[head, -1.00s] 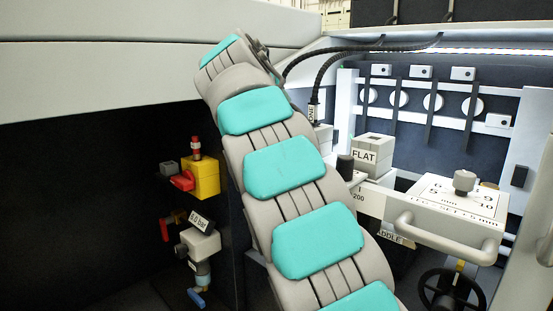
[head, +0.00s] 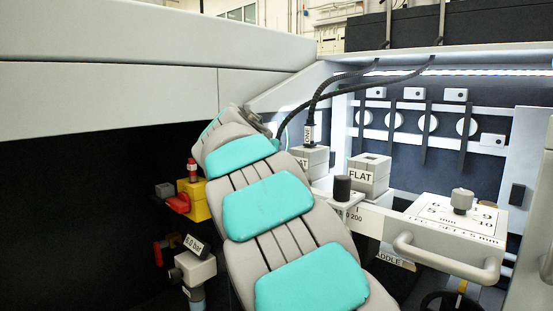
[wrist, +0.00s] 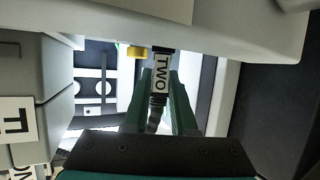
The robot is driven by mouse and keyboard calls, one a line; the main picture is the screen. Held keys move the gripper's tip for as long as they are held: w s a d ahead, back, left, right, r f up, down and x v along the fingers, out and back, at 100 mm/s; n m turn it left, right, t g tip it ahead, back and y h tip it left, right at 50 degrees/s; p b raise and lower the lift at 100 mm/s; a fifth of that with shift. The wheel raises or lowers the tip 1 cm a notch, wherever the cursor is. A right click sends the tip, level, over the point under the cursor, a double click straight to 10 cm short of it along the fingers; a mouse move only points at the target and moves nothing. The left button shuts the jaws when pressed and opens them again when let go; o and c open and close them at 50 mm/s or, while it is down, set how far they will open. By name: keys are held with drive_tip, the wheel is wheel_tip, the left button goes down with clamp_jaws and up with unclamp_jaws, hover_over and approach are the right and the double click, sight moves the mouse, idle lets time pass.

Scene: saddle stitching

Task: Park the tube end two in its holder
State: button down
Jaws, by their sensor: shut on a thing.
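The tube end two (wrist: 160,74), with a white TWO label, is between the green fingers of my gripper (wrist: 162,92) in the wrist view. My gripper is shut on it, and its black hose runs back toward the camera. In the head view my arm hides the gripper and this tube end; a black hose (head: 292,113) runs down behind the arm. Tube end one (head: 309,131) stands upright at a grey block (head: 309,158). I cannot tell which part is the holder for tube end two.
A grey block labelled FLAT (head: 369,178) and a black knob (head: 342,188) stand right of my arm. A panel with a handle (head: 445,262) is further right. Yellow and red valve parts (head: 193,199) are on the left. A grey overhang (wrist: 180,35) crosses close ahead in the wrist view.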

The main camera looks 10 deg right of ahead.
drive_tip(key=shift+f, duration=0.25)
drive_tip(key=shift+f, duration=0.1)
drive_tip(key=c, duration=0.7)
unclamp_jaws()
drive_tip(key=shift+c, duration=0.2)
drive_tip(key=shift+r, duration=0.3)
drive_tip(key=v, duration=1.2)
drive_tip(key=shift+f, duration=0.1)
